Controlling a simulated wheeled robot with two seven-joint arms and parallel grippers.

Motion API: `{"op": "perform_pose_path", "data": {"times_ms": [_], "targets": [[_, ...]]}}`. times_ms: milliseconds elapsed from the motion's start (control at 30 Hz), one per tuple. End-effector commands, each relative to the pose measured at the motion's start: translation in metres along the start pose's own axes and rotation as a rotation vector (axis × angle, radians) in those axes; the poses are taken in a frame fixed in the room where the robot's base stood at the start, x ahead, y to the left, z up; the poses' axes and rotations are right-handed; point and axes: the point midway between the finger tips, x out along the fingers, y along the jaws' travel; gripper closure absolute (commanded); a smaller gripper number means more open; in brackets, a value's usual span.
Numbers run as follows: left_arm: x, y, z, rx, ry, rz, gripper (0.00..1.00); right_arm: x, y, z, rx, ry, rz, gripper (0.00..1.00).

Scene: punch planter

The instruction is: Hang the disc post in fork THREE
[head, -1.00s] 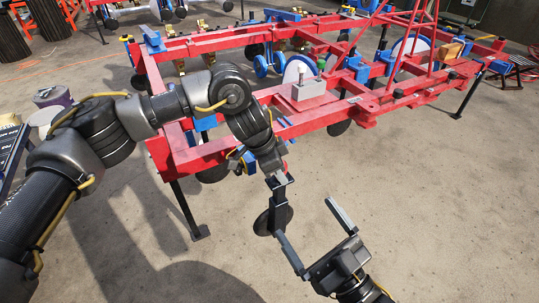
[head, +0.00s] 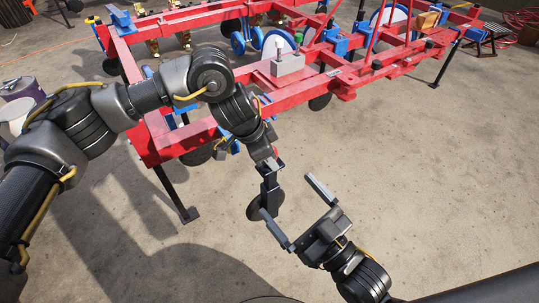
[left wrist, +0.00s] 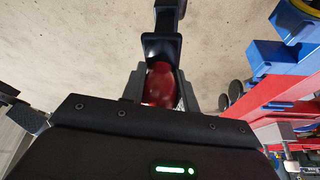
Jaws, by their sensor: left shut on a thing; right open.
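The disc post (head: 270,188) is a dark upright post with a round dark disc (head: 258,209) at its lower end. My left gripper (head: 266,163) is shut on the post's upper part and holds it in front of the red frame. In the left wrist view the fingers (left wrist: 160,88) close around a dark red part, with the dark post (left wrist: 168,20) reaching beyond. My right gripper (head: 286,195) is open and empty, just right of and below the post in the picture; contact cannot be told. I cannot tell which fork is THREE.
The red planter frame (head: 205,143) stands behind the post, with blue brackets (head: 345,45) and a grey block (head: 288,65) on it. A frame leg (head: 172,190) stands on the floor at left. Blue and red parts (left wrist: 275,58) fill the left wrist view's right side.

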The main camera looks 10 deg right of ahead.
Motion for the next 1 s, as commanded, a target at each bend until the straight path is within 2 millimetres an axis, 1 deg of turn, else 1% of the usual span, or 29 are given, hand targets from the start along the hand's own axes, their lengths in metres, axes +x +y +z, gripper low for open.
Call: {"op": "perform_pose_path", "data": {"times_ms": [33, 300, 533, 1000], "targets": [[-0.003, -0.001, -0.003, 0.000, 0.006, -0.002, 1.00, 0.001, 0.000, -0.003, 0.000, 0.000, 0.000, 0.00], [-0.005, -0.001, -0.003, 0.000, 0.006, -0.002, 1.00, 0.003, 0.000, -0.009, 0.000, 0.001, 0.000, 0.00], [-0.004, -0.001, -0.003, 0.001, 0.006, -0.002, 1.00, 0.003, 0.000, -0.008, 0.000, 0.000, 0.001, 0.00], [-0.004, -0.001, -0.003, 0.001, 0.006, -0.002, 1.00, 0.001, 0.006, 0.007, -0.003, -0.081, 0.020, 0.00]]}}
